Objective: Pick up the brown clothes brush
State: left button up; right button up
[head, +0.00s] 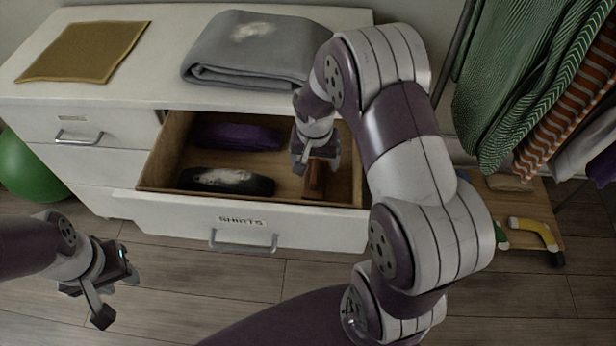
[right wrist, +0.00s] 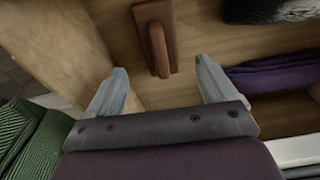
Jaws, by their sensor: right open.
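The brown clothes brush (head: 315,181) lies in the right part of the open drawer (head: 172,219). In the right wrist view the brush (right wrist: 157,38) shows as a flat brown block with a narrower handle-like bar on it. My right gripper (head: 314,163) is inside the drawer, open and empty. In the right wrist view its fingers (right wrist: 162,70) are spread, with the brush just beyond the fingertips and lined up between them. My left gripper (head: 113,295) is open and empty above the floor, left of the drawer front.
A purple rolled cloth (head: 236,137) and a black one with a whitish patch (head: 225,181) lie left of the brush. On the dresser top (head: 160,60) are a grey folded cloth (head: 255,50) and a mustard cloth (head: 85,52). Clothes (head: 530,80) hang at right; a green ball (head: 28,168) is at left.

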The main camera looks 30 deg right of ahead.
aim_at(315, 170)
jog(key=f, duration=0.3)
jog(key=shift+w+d+f+b, duration=0.25)
jog(key=shift+w+f+b, duration=0.05)
jog(key=shift+f, duration=0.1)
jog(key=f, duration=0.1)
jog(key=f+b, duration=0.1)
jog(key=f, duration=0.2)
jog(key=shift+w+d, duration=0.1)
jog(key=shift+w, duration=0.15)
jog(key=shift+w+f, duration=0.1)
jog(key=shift+f, duration=0.2)
jog(key=shift+c, duration=0.3)
jog(key=shift+r, duration=0.1)
jog(key=c, duration=1.1)
notch_tip(315, 170, up, 10)
jog(key=shift+p, duration=1.1)
